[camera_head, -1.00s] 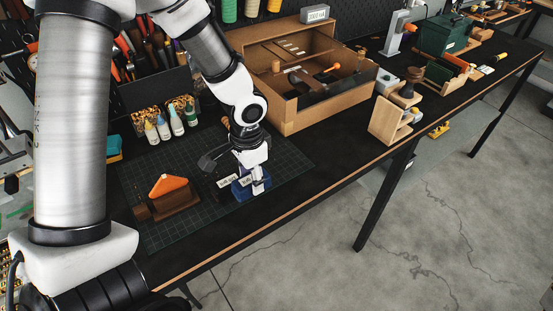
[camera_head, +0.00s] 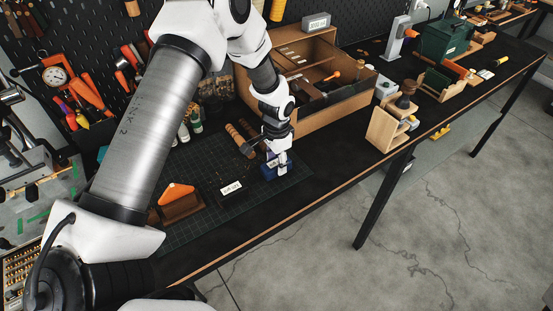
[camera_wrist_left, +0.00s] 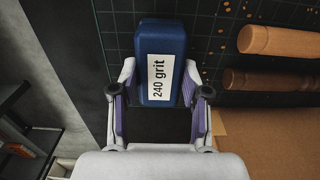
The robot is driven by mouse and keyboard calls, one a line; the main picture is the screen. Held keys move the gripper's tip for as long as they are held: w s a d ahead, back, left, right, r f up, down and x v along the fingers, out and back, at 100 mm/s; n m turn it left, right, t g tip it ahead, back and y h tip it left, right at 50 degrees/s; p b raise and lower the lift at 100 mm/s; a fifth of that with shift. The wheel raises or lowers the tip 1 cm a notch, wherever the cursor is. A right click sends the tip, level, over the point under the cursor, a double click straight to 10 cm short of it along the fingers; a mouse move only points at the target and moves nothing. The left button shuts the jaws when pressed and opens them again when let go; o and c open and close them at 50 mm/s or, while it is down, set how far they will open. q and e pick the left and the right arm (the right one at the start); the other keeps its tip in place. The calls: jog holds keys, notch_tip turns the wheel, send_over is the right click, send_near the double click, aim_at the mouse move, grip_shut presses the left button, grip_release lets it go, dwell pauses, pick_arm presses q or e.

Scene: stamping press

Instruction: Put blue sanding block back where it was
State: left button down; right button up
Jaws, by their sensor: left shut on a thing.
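The blue sanding block (camera_head: 268,173) is at the right part of the dark cutting mat (camera_head: 215,215) in the head view. In the left wrist view the blue block (camera_wrist_left: 161,40) carries a white "240 grit" label and sits between the fingers. My left gripper (camera_head: 277,163) points down and is shut on it; the gripper also shows in the wrist view (camera_wrist_left: 157,100). It partly hides the block in the head view. I cannot tell whether the block touches the mat. My right gripper is not in view.
A dark labelled block (camera_head: 231,189) and an orange-topped wooden block (camera_head: 178,200) stand to the left on the mat. Wooden handles (camera_head: 240,140) lie just behind the gripper. An open cardboard box (camera_head: 315,117) stands behind right. The bench front edge is clear.

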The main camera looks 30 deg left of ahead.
aim_at(277, 162)
pick_arm(q)
jog(key=shift+f, duration=0.1)
jog(key=c, duration=0.6)
grip_release()
jog(key=shift+d, duration=0.1)
jog(key=shift+o, duration=0.2)
jog(key=shift+r, duration=0.5)
notch_tip(277, 162, up, 11)
jog(key=b, duration=0.3)
jog(key=shift+r, duration=0.15)
